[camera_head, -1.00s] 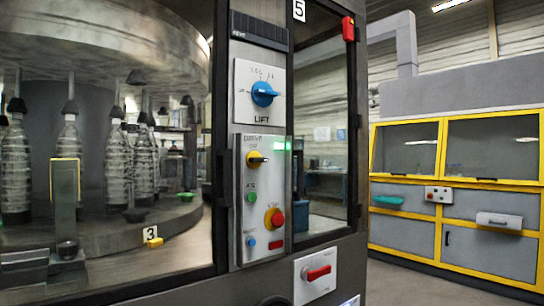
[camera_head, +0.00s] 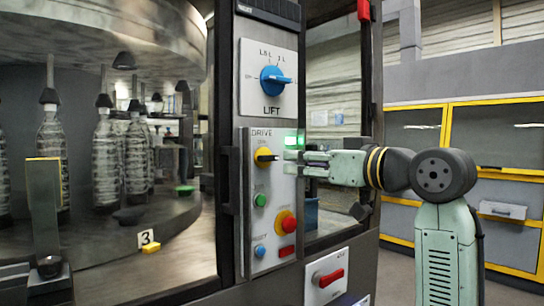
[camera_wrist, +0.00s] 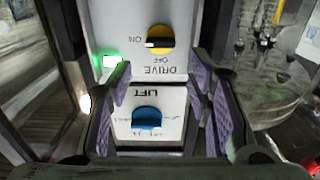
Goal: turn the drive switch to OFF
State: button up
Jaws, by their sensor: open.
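The drive switch (camera_head: 265,157) is a black knob on a yellow round base, under the word DRIVE on the grey panel. Its handle lies level, pointing right in the head view. In the wrist view the switch (camera_wrist: 160,38) appears upside down, with its white mark towards ON at left and OFF below it. My gripper (camera_head: 306,163) is to the right of the switch in the head view, apart from it. In the wrist view its purple-padded fingers (camera_wrist: 162,88) are spread and empty, with the switch beyond the tips.
The blue LIFT switch (camera_head: 274,79) is above. A lit green lamp (camera_head: 293,141) sits close beside my gripper. Below are a green button (camera_head: 260,200), a red button on yellow (camera_head: 286,222), a blue button (camera_head: 259,251) and a red-handled switch (camera_head: 329,277).

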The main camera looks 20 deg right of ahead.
aim_at(271, 158)
jog(key=p+x, duration=0.2)
jog(key=x, duration=0.8)
jog(key=shift+w+a+f+p, duration=0.1)
jog(key=shift+w+p, duration=0.05)
jog(key=shift+p, duration=0.15)
jog(key=shift+c, duration=0.6)
jog(key=c, duration=0.7)
jog(key=shift+c, duration=0.2)
